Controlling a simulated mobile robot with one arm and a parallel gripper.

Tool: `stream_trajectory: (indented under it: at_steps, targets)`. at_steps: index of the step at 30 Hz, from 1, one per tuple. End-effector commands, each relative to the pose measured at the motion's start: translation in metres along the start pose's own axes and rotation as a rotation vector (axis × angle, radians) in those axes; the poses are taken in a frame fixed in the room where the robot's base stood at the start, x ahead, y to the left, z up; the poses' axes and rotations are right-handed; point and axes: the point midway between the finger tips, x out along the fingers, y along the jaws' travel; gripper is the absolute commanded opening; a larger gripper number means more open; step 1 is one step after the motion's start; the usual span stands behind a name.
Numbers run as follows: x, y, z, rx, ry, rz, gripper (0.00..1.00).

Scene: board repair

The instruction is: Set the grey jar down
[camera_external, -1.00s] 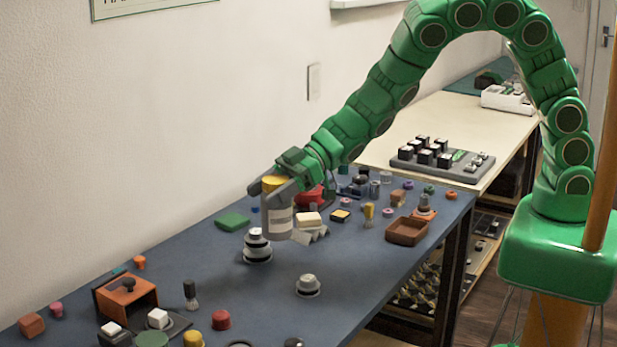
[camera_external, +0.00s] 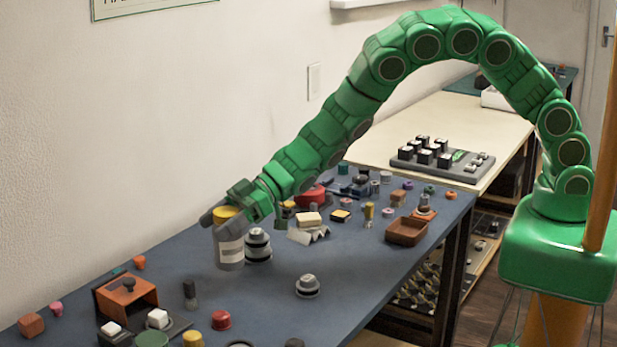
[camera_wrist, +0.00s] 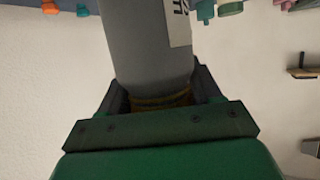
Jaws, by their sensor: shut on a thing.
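The grey jar (camera_external: 230,248) has a yellow lid and a pale label. My gripper (camera_external: 226,214) is shut on it near the lid. The jar is upright at the blue table (camera_external: 265,298), left of a stack of grey and white round pieces (camera_external: 258,245). Whether its base touches the table I cannot tell. In the wrist view the jar (camera_wrist: 150,45) fills the middle between the fingers of my gripper (camera_wrist: 155,90), and its far end is cut off.
A brown open box (camera_external: 127,297) and a dark brush-like piece (camera_external: 190,294) stand nearer the front left. A round grey-white piece (camera_external: 307,286) lies to the right. The wall runs along the left.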

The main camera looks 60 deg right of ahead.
Motion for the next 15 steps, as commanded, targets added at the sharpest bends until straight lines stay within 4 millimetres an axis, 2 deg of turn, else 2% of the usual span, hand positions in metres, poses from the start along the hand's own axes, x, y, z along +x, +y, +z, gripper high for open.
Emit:
stream_trajectory:
  at_steps: [6,15]
  targets:
    - [0.019,0.006,0.012,0.002,0.000,-0.001,0.00]
    - [0.028,0.010,0.017,0.001,0.000,0.000,0.00]
